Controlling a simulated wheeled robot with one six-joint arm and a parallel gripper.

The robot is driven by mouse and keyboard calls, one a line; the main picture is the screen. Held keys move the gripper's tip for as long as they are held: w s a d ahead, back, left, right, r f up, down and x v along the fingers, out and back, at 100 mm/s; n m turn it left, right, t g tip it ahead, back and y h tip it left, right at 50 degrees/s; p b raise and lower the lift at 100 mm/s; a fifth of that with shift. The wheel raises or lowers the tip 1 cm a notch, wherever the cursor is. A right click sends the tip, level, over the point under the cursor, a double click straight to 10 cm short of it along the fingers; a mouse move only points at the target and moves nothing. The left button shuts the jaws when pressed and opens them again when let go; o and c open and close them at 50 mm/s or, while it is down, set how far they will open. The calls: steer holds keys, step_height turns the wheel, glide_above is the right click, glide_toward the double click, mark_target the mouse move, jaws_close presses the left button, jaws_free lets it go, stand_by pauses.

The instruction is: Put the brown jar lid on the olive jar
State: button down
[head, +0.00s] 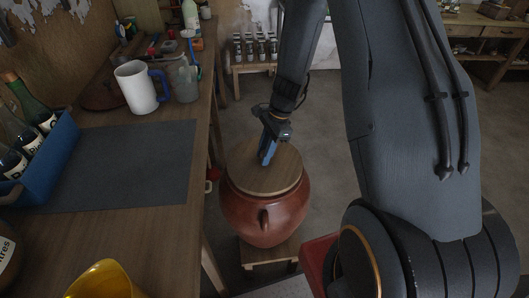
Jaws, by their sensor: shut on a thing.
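The brown jar lid (285,173) is a round, flat wooden disc. It lies over the mouth of a rounded red-brown jar (285,214) with a small handle on its near side; this appears to be the olive jar. The lid covers the mouth, roughly level, and I cannot tell whether it rests fully on the rim. My gripper (266,157) points down at the middle of the lid, shut on it. The exact grip point is hidden by the fingers.
The jar stands on a low wooden stool (262,256) beside the workbench (145,232). On the bench are a grey mat (125,165), a white mug (136,88), a glass jar (185,80) and a blue crate of bottles (55,150). A yellow vessel (103,281) stands at the near edge.

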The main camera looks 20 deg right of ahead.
steer(key=shift+f, duration=0.5)
stand_by(1.2)
steer(key=c, duration=1.1)
jaws_free()
steer(key=shift+p+v, duration=2.65)
steer(key=shift+v, duration=0.85)
steer(key=shift+d, duration=0.1)
